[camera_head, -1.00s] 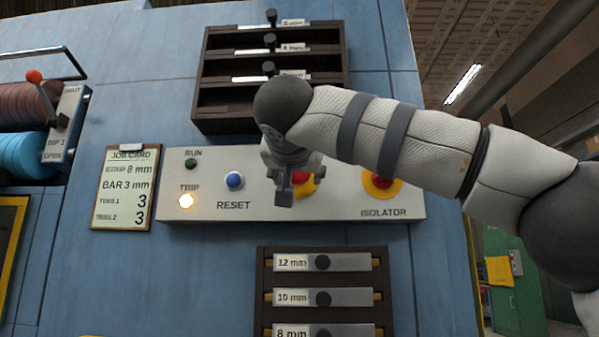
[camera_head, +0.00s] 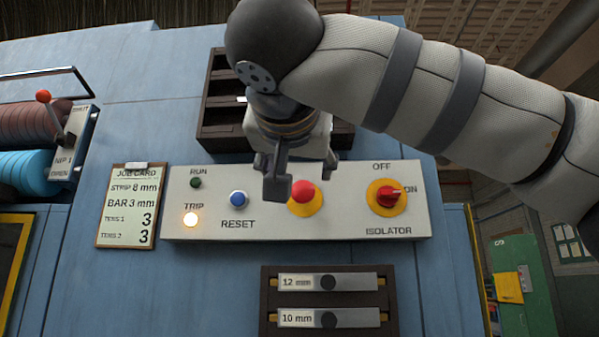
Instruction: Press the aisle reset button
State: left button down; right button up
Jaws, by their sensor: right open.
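The blue reset button (camera_head: 238,199) is on the pale control panel (camera_head: 340,226), above the word RESET. Left of it are the dark green RUN lamp (camera_head: 196,183) and the TRIP lamp (camera_head: 191,219), which glows warm. My right gripper (camera_head: 277,188) hangs fingers down in front of the panel, right of the blue button and apart from it in the picture. It is open and empty, and it partly covers the red mushroom button (camera_head: 303,192) on its yellow ring. My left gripper is not in view.
The red isolator switch (camera_head: 389,196) points to ON at the panel's right. A job card (camera_head: 131,207) hangs left of the panel. Dark racks stand above (camera_head: 212,131) and below (camera_head: 267,322). A red-knobbed lever (camera_head: 44,97) juts out at the left beside rollers.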

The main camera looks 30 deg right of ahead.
aim_at(238, 198)
jog(key=k+j, duration=0.8)
jog(key=k, duration=0.05)
